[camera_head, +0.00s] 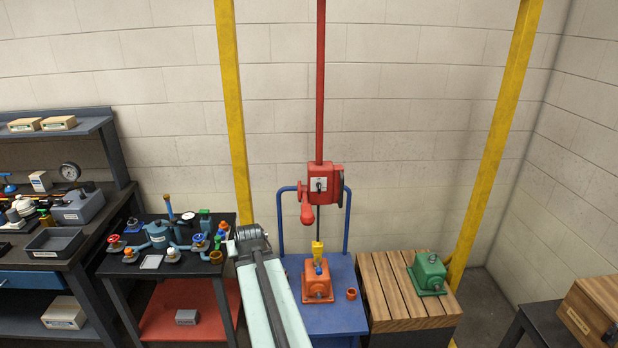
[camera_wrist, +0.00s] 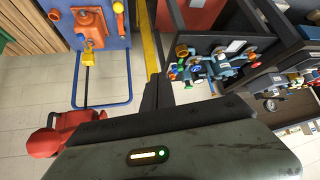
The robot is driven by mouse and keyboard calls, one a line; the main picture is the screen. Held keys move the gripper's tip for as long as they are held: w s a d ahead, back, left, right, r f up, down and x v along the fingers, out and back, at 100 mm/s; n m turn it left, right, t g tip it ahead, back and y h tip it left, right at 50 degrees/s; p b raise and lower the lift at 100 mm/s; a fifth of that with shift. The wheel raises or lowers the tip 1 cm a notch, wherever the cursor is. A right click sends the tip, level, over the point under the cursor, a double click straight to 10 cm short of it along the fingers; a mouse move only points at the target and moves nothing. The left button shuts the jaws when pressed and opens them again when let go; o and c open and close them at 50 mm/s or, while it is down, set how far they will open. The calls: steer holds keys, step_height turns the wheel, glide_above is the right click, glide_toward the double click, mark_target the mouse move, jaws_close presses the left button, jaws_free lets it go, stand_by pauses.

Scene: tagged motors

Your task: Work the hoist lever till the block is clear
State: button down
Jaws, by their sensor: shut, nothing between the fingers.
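The red hoist (camera_head: 321,185) hangs on a red bar in front of the wall. A red lever grip (camera_head: 307,214) hangs at its lower left. A thin dark line runs down to a yellow hook block (camera_head: 317,248) just above an orange motor (camera_head: 317,284), which appears to rest on a blue stand. In the wrist view the orange motor (camera_wrist: 90,28) and yellow block (camera_wrist: 90,58) are upper left, and red hoist parts (camera_wrist: 62,132) lower left. My gripper (camera_wrist: 157,92) is shut and empty, apart from the hoist. In the head view my arm's end is left of the stand.
The blue stand (camera_head: 338,320) has a blue tube frame around the hoist line. A slatted wooden stand (camera_head: 390,290) with a green motor (camera_head: 428,273) is at right. A dark table (camera_head: 115,262) with valves is left of my arm. Yellow posts (camera_head: 232,100) flank the hoist.

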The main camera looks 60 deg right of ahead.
steer(key=s+d+r+m+h+p, duration=0.1)
steer(key=s+d+r+h+p, duration=0.1)
steer(key=s+d+r, duration=0.4)
steer(key=s+d+r+m+h+p, duration=0.2)
steer(key=s+d+r, duration=0.4)
steer(key=d+r, duration=0.3)
steer(key=d+h+p, duration=0.1)
steer(key=d, duration=0.3)
steer(key=shift+s+d+r+m+t+p, duration=0.15)
steer(key=shift+d+m+t+p, duration=0.15)
steer(key=shift+d+t+p, duration=0.1)
